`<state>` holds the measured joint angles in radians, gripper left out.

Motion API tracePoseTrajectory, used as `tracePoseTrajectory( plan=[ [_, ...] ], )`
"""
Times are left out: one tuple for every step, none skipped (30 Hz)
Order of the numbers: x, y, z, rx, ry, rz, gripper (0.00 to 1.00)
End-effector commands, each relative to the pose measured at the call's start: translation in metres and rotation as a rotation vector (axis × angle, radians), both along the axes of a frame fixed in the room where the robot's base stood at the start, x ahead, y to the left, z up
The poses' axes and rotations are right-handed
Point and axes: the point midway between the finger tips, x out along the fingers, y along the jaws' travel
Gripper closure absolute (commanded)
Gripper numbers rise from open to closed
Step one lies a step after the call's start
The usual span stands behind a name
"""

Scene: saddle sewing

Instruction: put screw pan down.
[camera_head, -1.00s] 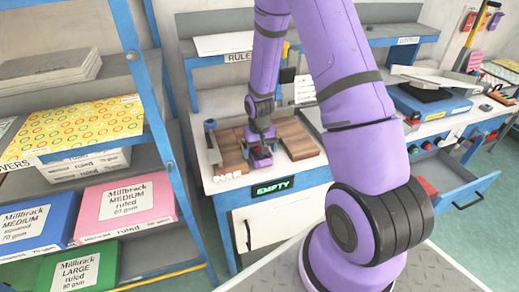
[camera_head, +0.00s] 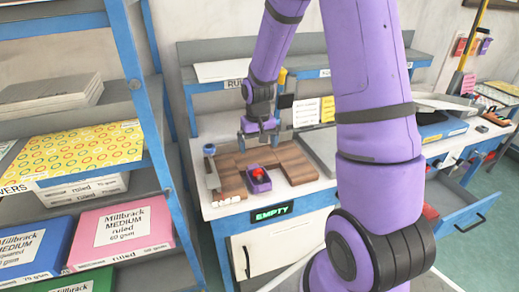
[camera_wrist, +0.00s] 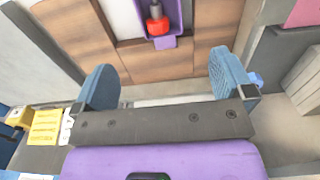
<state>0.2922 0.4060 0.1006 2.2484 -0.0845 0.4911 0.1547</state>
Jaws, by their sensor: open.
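In the wrist view the pan (camera_wrist: 174,14) is at the top centre, beyond my fingers, cut by the frame edge. My gripper (camera_head: 259,138) is open and empty, above and behind the pan in the head view. In the wrist view the two blue fingers of my gripper (camera_wrist: 163,82) are wide apart, with nothing between them and clear of the pan.
The wooden blocks or slats (camera_head: 295,163) surround the pan with a gap behind it. An upright blue-topped tool (camera_head: 210,165) stands at the left. A lit EMPTY sign (camera_head: 270,213) is on the bench front. An open blue drawer (camera_head: 465,215) juts out at the right.

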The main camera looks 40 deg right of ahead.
Motion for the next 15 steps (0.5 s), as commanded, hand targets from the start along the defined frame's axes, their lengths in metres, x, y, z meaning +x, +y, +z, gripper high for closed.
tracePoseTrajectory(
  plan=[
    [0.000, 0.001, 0.004, -0.001, -0.004, 0.001, 0.01],
    [0.000, 0.001, 0.008, -0.003, -0.007, 0.003, 0.01],
    [-0.001, 0.002, 0.014, -0.006, -0.012, 0.007, 0.01],
    [-0.002, 0.004, 0.019, -0.008, -0.017, 0.010, 0.01],
    [-0.004, 0.005, 0.027, -0.011, -0.025, 0.015, 0.01],
    [-0.006, 0.008, 0.038, -0.017, -0.037, 0.022, 0.01],
    [-0.008, 0.010, 0.047, -0.021, -0.046, 0.028, 0.01],
    [-0.012, 0.013, 0.056, -0.025, -0.056, 0.034, 0.01],
    [-0.016, 0.016, 0.070, -0.032, -0.070, 0.042, 0.01],
    [-0.020, 0.019, 0.080, -0.036, -0.082, 0.049, 0.01],
    [-0.024, 0.022, 0.091, -0.040, -0.093, 0.057, 0.01],
    [-0.030, 0.026, 0.103, -0.045, -0.107, 0.066, 0.01],
    [-0.035, 0.028, 0.113, -0.049, -0.117, 0.072, 0.01],
    [-0.040, 0.031, 0.122, -0.052, -0.128, 0.079, 0.01],
    [-0.046, 0.035, 0.134, -0.057, -0.144, 0.087, 0.01]
  ],
)
